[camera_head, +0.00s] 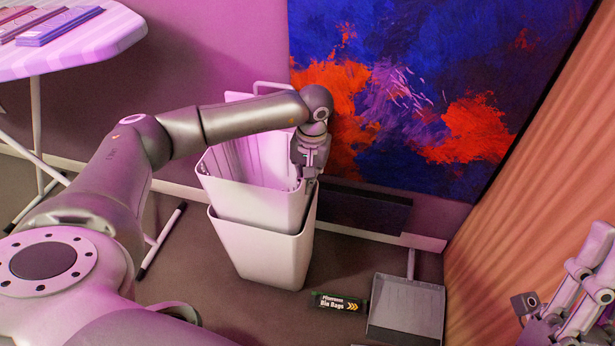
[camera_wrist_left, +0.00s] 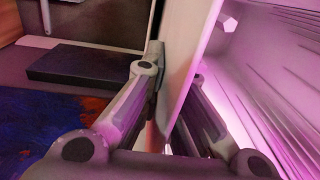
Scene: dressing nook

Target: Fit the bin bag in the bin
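The white bin (camera_head: 262,252) stands on the floor against the wall. A white inner bucket (camera_head: 250,203) sits raised in it, its upper part standing above the outer rim. My left gripper (camera_head: 309,178) is at the bucket's right rim. In the left wrist view its fingers (camera_wrist_left: 172,95) straddle the bucket wall (camera_wrist_left: 188,55), one outside and one inside, and look closed on it. A black pack labelled Bin Bags (camera_head: 338,301) lies on the floor right of the bin. My right gripper (camera_head: 565,305) is at the lower right, away from the bin; its fingertip gap is unclear.
A grey dustpan (camera_head: 405,308) lies right of the pack. A dark box (camera_head: 365,208) is by the wall behind the bin; it also shows in the left wrist view (camera_wrist_left: 85,65). An ironing board (camera_head: 75,45) stands at the left, its foot (camera_head: 163,240) near the bin.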

